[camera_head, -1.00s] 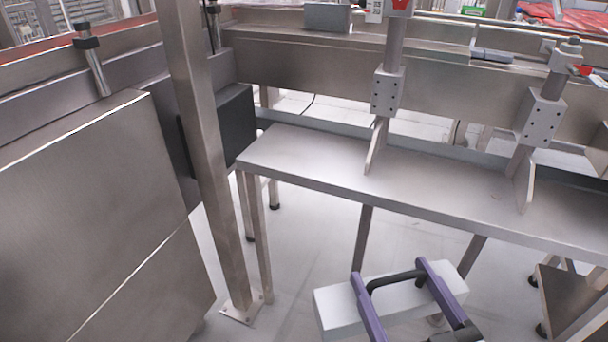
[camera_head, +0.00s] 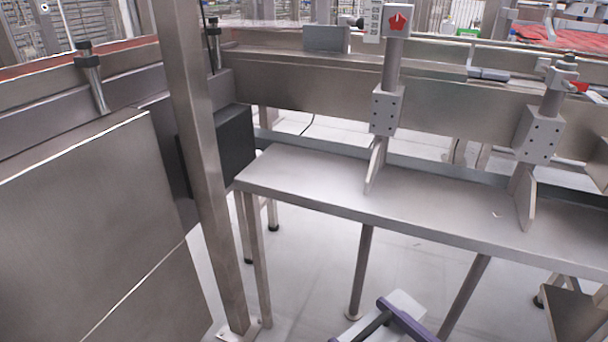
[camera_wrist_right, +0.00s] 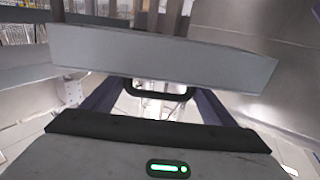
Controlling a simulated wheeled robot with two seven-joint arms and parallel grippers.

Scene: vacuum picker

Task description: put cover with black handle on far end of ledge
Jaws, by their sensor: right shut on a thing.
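The cover, a light grey box-shaped piece (camera_head: 404,302), is at the bottom edge of the head view, in front of and below the ledge, partly cut off. Its black handle (camera_head: 370,328) is on top. My right gripper (camera_head: 385,322), with purple fingers, is shut on the handle; only part of it shows. In the right wrist view the cover (camera_wrist_right: 160,55) spans the picture, with the handle (camera_wrist_right: 150,95) between the fingers (camera_wrist_right: 155,100). The ledge (camera_head: 310,178) is a long bare metal shelf on legs. My left gripper is not in view.
Two upright posts with blocks (camera_head: 385,110) (camera_head: 538,133) and angled plates stand over the ledge. A steel column (camera_head: 200,170) and large metal cabinet (camera_head: 80,220) are left. A dark box (camera_head: 235,142) is beside the ledge's left end. The ledge between is clear.

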